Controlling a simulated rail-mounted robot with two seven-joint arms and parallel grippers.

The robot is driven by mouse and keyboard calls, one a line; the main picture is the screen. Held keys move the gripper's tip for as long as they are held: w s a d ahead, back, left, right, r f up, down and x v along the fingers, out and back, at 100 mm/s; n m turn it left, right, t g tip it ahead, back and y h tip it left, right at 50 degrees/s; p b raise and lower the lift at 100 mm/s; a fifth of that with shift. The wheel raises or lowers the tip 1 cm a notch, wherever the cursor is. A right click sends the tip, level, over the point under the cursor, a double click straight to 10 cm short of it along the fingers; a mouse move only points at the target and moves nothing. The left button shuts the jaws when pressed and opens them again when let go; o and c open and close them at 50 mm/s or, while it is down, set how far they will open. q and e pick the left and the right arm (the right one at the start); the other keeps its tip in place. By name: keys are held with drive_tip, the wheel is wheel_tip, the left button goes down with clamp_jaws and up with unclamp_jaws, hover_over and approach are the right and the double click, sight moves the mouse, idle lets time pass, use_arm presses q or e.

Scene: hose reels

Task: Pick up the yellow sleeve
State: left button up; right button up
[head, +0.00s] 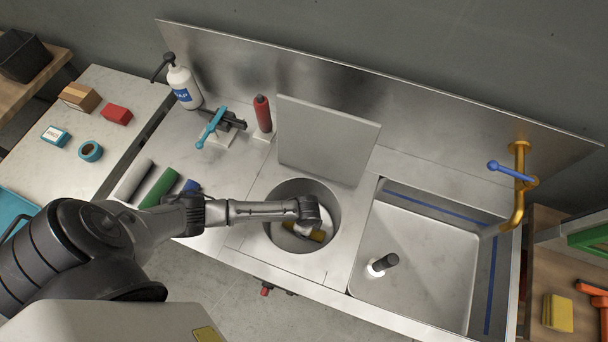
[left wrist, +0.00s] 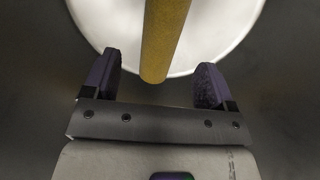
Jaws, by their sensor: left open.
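The yellow sleeve (head: 318,236) is down inside a round steel basin (head: 333,212), partly hidden by my left wrist. In the left wrist view, the yellow sleeve (left wrist: 162,40) is a long rough cylinder over a white round surface (left wrist: 215,35). Its near end reaches down between the fingertips of my left gripper (left wrist: 157,75). The gripper is open, with a gap on both sides of the sleeve, and it holds nothing. In the head view my left arm reaches in from the left and its hand is inside the basin. My right gripper is not in view.
A grey lid-like panel (head: 325,140) stands behind the basin. A square sink (head: 420,255) with a dark-topped object (head: 383,263) is to the right. Grey (head: 133,178), green (head: 160,188) and blue (head: 191,186) rolls lie left. A red bottle (head: 262,114) stands behind.

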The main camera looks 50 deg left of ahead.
use_arm(q)
drive_tip(key=shift+a+f+b, duration=0.15)
drive_tip(key=shift+f+b, duration=0.5)
drive_tip(key=shift+f, duration=2.3)
drive_tip(key=c, duration=1)
